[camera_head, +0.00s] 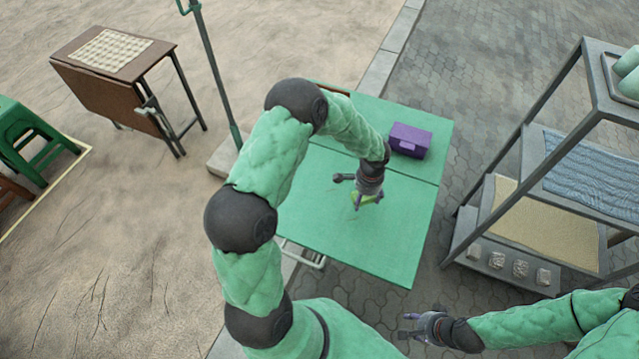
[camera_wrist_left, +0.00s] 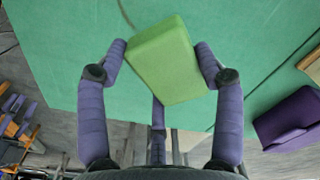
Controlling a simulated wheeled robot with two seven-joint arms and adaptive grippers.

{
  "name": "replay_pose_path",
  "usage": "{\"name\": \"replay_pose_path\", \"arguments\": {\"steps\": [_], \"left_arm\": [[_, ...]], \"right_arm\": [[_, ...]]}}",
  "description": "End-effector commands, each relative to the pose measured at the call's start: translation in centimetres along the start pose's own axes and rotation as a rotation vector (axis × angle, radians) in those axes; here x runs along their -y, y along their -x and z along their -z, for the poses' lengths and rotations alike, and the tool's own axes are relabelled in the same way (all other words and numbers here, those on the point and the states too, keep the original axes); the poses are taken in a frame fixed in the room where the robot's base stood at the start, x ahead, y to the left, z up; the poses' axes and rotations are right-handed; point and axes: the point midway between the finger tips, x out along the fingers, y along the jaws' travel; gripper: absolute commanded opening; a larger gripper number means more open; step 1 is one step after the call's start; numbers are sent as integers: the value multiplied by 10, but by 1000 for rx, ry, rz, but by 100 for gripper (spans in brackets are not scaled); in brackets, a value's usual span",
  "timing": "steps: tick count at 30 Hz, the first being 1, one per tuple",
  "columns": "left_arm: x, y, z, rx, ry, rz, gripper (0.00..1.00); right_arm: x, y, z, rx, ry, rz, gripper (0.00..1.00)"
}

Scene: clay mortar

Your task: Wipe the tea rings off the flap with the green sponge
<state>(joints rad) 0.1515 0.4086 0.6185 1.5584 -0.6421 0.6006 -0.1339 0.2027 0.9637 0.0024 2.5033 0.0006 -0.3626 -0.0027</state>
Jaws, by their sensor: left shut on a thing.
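My left gripper (camera_head: 368,197) is shut on the green sponge (camera_wrist_left: 160,60), a light green block held between its purple fingers. The sponge also shows, partly hidden by the gripper, in the head view (camera_head: 361,199). It is over the near panel of the green folding table, the flap (camera_head: 385,240), close to its surface; I cannot tell whether it touches. A faint dark curved mark (camera_wrist_left: 125,14) shows on the green surface beside the sponge, possibly part of a tea ring. My right gripper (camera_head: 408,326) is open and empty, off the table at the lower right.
A purple box (camera_head: 410,140) stands on the far panel (camera_head: 372,112), beyond the seam. A green pole (camera_head: 215,70) rises left of the table. A grey shelf rack (camera_head: 515,150) stands at the right. A brown folding table (camera_head: 105,60) and green stool (camera_head: 25,135) are at the left.

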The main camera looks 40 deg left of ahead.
Motion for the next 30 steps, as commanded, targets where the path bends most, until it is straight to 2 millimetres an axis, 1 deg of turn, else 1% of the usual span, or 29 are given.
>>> {"name": "replay_pose_path", "arguments": {"steps": [1,3,9,26,30], "left_arm": [[0,8,1,-1,0,1,42],[0,14,2,-1,1,1,42],[-1,28,4,-1,2,1,42],[-1,28,4,0,2,1,42],[6,27,2,-1,5,2,42]], "right_arm": [[2,6,0,0,0,0,40],[3,10,0,0,0,0,40],[6,17,-1,0,0,0,40],[6,17,-1,0,0,0,40],[5,14,0,0,0,0,40]]}}
